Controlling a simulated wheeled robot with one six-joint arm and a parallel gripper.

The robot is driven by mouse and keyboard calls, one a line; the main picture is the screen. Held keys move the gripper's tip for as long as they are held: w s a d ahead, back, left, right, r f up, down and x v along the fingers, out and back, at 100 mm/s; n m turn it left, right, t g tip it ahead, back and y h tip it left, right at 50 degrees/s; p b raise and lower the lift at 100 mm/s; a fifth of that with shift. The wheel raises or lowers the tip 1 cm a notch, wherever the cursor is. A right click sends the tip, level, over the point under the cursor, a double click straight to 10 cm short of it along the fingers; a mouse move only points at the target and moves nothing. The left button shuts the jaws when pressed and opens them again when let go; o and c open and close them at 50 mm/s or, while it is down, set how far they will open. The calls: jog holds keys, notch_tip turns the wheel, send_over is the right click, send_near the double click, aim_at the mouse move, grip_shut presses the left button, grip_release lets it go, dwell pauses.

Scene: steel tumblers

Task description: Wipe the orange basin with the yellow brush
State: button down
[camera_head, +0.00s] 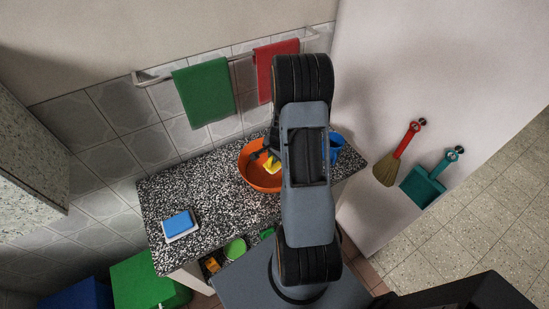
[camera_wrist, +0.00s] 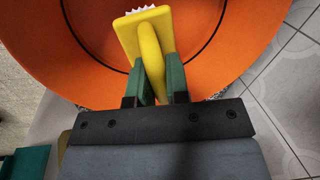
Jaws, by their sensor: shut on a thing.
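The orange basin (camera_head: 262,181) stands on the speckled counter, partly hidden behind my arm in the head view. In the wrist view the basin (camera_wrist: 85,60) fills most of the picture. The yellow brush (camera_wrist: 151,45) is held between the two green fingers of my gripper (camera_wrist: 159,78), with its white bristle tips showing at the far end. The brush also shows as a small yellow patch (camera_head: 272,166) inside the basin's outline in the head view. My gripper is shut on the brush, over the basin. Whether the bristles touch the basin I cannot tell.
A blue sponge (camera_head: 178,222) on a white dish lies at the counter's left. A blue container (camera_head: 336,145) stands right of my arm. Green (camera_head: 203,92) and red (camera_head: 272,66) towels hang behind. The counter (camera_head: 205,195) between sponge and basin is clear.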

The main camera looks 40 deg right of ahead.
jog(key=shift+r+p, duration=1.6)
jog(key=shift+r, duration=0.75)
